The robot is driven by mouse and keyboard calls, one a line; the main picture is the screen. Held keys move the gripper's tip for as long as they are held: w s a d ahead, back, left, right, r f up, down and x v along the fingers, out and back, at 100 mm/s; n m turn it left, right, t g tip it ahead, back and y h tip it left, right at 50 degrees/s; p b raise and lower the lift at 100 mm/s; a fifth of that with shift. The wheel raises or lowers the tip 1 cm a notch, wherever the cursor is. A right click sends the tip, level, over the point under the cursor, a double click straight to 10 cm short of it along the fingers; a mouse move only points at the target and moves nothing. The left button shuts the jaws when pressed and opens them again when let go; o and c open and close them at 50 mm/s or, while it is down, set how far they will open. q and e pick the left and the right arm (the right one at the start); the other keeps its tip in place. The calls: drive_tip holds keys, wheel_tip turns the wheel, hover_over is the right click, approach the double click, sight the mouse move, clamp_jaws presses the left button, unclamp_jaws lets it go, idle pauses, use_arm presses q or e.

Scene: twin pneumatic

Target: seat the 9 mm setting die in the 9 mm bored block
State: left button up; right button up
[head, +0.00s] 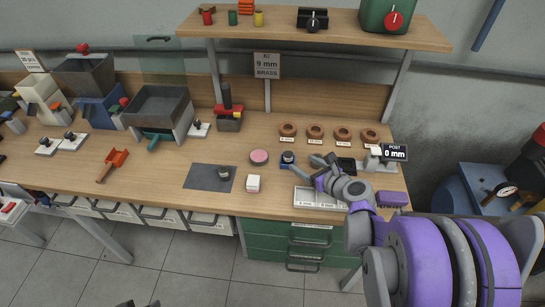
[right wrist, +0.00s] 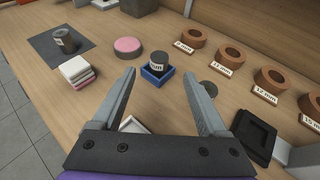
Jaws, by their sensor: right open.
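A short dark cylinder with a white mm label, which looks like a setting die (right wrist: 159,60), stands upright at a small blue square block (right wrist: 157,79); its number is not readable. In the head view the dark cylinder (head: 288,156) stands left of my right gripper (head: 321,162). In the right wrist view the gripper (right wrist: 159,78) is open and empty, and the cylinder shows between and beyond its fingertips. I cannot tell how deep the cylinder sits in the block. Small dark tips at the bottom edge of the head view may be my left gripper (head: 139,304).
Several brown rings (head: 288,130) with mm labels stand in a row behind. A pink-topped disc (head: 259,157), a white block (head: 253,183) and a dark mat (head: 200,182) with another labelled cylinder (head: 223,172) lie left. A pale tray (head: 304,198) lies in front.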

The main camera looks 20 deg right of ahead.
sight(290, 156)
drive_tip(key=x, duration=1)
drive_tip(key=shift+f+p, duration=0.2)
drive_tip(key=shift+p, duration=0.1)
drive_tip(key=shift+s, duration=0.1)
drive_tip(key=shift+c, duration=0.2)
clamp_jaws()
